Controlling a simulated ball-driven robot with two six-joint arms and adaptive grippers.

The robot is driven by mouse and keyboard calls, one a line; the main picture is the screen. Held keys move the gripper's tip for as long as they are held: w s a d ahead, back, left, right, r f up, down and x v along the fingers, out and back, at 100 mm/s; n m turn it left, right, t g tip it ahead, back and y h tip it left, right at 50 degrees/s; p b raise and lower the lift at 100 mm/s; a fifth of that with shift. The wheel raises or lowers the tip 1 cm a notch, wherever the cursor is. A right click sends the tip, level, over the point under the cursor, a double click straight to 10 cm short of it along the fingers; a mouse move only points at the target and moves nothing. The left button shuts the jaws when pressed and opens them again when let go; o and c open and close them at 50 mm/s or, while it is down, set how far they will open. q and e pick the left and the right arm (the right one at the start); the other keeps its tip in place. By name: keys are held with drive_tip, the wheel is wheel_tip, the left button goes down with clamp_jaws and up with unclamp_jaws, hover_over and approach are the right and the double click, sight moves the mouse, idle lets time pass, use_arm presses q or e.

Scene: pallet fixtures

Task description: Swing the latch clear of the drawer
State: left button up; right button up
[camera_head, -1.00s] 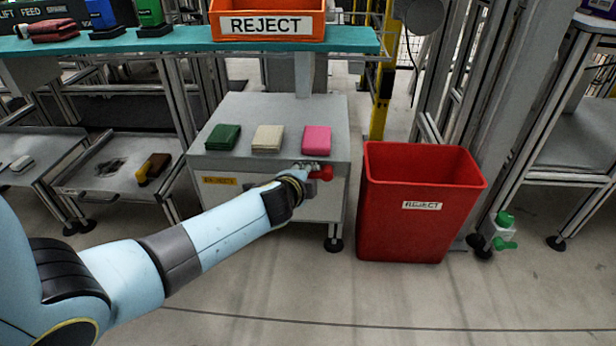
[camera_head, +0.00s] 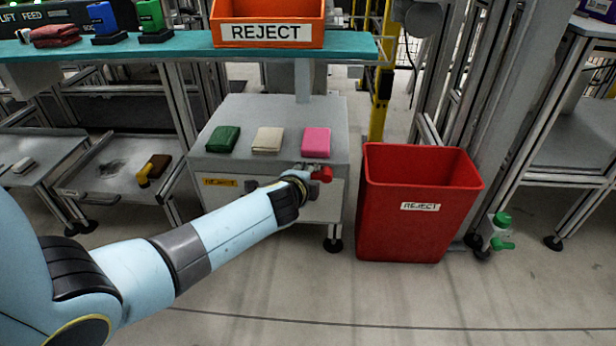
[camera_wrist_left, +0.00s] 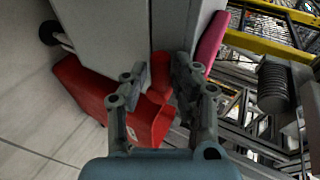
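The latch's red knob (camera_head: 322,174) is at the upper right of the grey cabinet's front in the head view. The drawer front (camera_head: 222,192) is below the cabinet's top and carries an orange label. My left gripper (camera_head: 306,176) reaches the knob from the left, its fingers mostly hidden by my wrist. The rest of the latch is hidden. My right gripper is not in view.
Green (camera_head: 222,139), cream (camera_head: 267,140) and pink (camera_head: 316,142) packs lie on the cabinet top. A red reject bin (camera_head: 410,235) stands close on the right. A teal shelf (camera_head: 345,42) with an orange bin (camera_head: 265,12) is above. The floor in front is clear.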

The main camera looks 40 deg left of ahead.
use_arm(q)
drive_tip(key=v, duration=1.2)
idle(0.4)
